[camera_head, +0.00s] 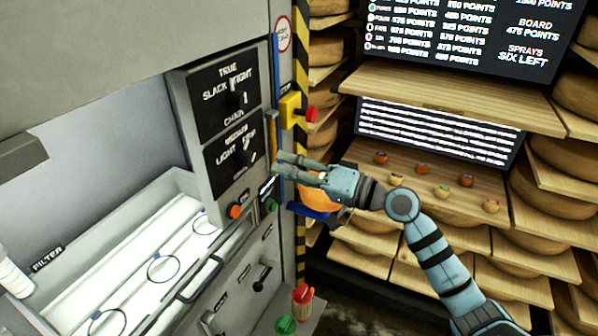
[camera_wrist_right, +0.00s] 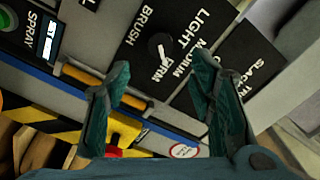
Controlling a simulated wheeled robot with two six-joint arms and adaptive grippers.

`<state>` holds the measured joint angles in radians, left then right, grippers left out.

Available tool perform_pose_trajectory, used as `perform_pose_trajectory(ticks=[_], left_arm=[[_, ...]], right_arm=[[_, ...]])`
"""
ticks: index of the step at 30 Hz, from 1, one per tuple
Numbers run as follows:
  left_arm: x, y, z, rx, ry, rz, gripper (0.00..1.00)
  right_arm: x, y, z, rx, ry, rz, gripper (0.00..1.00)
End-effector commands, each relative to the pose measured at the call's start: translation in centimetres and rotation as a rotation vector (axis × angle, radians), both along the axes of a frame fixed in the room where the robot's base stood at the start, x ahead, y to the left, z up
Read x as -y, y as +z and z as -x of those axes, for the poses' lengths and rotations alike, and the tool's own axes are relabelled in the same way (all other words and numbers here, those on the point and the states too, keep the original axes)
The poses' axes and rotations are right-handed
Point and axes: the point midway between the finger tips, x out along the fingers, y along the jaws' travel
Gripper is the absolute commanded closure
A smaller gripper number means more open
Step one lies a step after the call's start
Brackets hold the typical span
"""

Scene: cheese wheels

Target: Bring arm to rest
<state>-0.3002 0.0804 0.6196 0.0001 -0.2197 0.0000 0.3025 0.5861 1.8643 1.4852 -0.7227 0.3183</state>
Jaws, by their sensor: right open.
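My right arm reaches in from the lower right in the head view. My right gripper (camera_head: 279,163) is open and points left, in front of the edge of the machine's control panel. In the right wrist view its two fingers (camera_wrist_right: 160,78) stand apart with nothing between them. Beyond them is the brush knob (camera_wrist_right: 160,46), set near firm; it also shows in the head view (camera_head: 243,157). My left gripper is not in view.
A yellow box with a red button (camera_head: 310,114) is just above the gripper. The white tray (camera_head: 55,318) with hoops lies lower left. Green and red items (camera_head: 286,325) are below.

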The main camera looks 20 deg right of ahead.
Motion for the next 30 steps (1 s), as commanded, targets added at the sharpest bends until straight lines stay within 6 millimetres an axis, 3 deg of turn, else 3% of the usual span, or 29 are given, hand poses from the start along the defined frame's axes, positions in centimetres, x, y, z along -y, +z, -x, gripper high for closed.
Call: perform_pose_trajectory(ticks=[6,18,21,23,26,29,30], left_arm=[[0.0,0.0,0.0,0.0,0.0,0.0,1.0],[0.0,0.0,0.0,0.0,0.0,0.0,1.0],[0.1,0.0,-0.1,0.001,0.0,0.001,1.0],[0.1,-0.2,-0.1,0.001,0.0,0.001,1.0],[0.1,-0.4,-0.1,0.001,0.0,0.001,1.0],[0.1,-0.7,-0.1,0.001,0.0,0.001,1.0],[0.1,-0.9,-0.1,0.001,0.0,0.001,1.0]], right_arm=[[1.7,0.0,2.1,-0.001,-0.001,0.001,0.51],[1.8,0.0,2.1,0.0,-0.002,-0.001,0.51],[2.3,-1.0,1.7,-0.01,-0.024,0.005,0.51],[3.3,-3.0,0.9,-0.032,-0.068,0.023,0.51],[6.2,-9.9,-0.5,-0.112,-0.195,0.092,0.51],[9.8,-20.2,-0.1,-0.239,-0.336,0.223,0.51],[11.0,-24.6,0.9,-0.296,-0.38,0.29,0.51]])
